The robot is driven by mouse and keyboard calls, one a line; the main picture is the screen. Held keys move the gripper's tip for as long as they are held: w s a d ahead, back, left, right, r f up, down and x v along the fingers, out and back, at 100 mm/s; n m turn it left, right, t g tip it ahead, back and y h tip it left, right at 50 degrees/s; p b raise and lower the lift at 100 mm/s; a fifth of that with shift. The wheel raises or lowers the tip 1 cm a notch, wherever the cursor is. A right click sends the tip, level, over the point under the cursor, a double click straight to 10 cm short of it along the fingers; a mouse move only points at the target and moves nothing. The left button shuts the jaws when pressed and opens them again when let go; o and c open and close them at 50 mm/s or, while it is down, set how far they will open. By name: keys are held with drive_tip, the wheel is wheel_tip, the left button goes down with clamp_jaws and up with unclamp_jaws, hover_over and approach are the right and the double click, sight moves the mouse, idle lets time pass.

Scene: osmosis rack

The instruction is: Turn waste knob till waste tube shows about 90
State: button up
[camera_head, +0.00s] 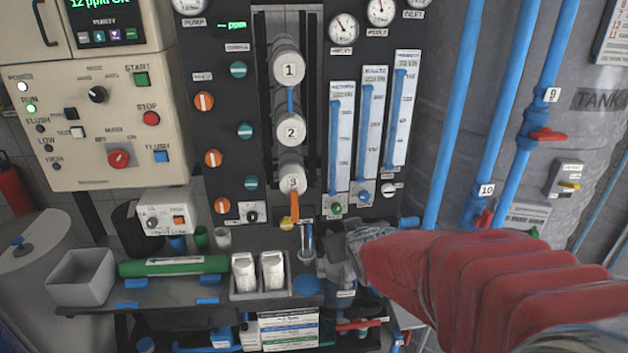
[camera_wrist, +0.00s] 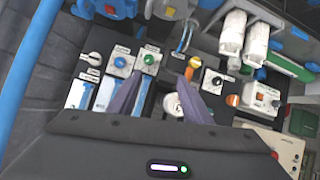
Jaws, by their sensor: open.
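Three upright flow tubes with blue columns stand on the panel: a left tube (camera_head: 339,150), a middle tube (camera_head: 371,135) and a right tube (camera_head: 403,110). Below them are a green knob (camera_head: 336,208), a blue knob (camera_head: 364,197) and a white knob (camera_head: 389,189). The labels are too small to tell which is waste. My gripper (camera_head: 338,255) is open, below and in front of the knobs. In the wrist view its two dark fingers (camera_wrist: 162,77) are apart and empty, with the green knob (camera_wrist: 148,58) beyond them, slightly left of the gap's middle.
A yellow knob (camera_head: 287,224) and a black knob (camera_head: 252,215) sit left of the green one. An orange handle (camera_head: 294,205) hangs below cylinder 3. White cartridges (camera_head: 258,272) stand on the shelf. Blue pipes (camera_head: 455,120) rise at the right.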

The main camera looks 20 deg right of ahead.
drive_tip(key=w+d+f+t, duration=0.2)
drive_tip(key=d+f+t, duration=0.1)
drive_tip(key=d, duration=0.3)
drive_tip(key=w+d+f+t+h, duration=0.1)
drive_tip(key=w+d+f+t, duration=0.2)
drive_tip(key=d, duration=0.4)
drive_tip(key=shift+f+h, duration=0.3)
drive_tip(key=shift+f, duration=0.05)
drive_tip(key=shift+w, duration=0.15)
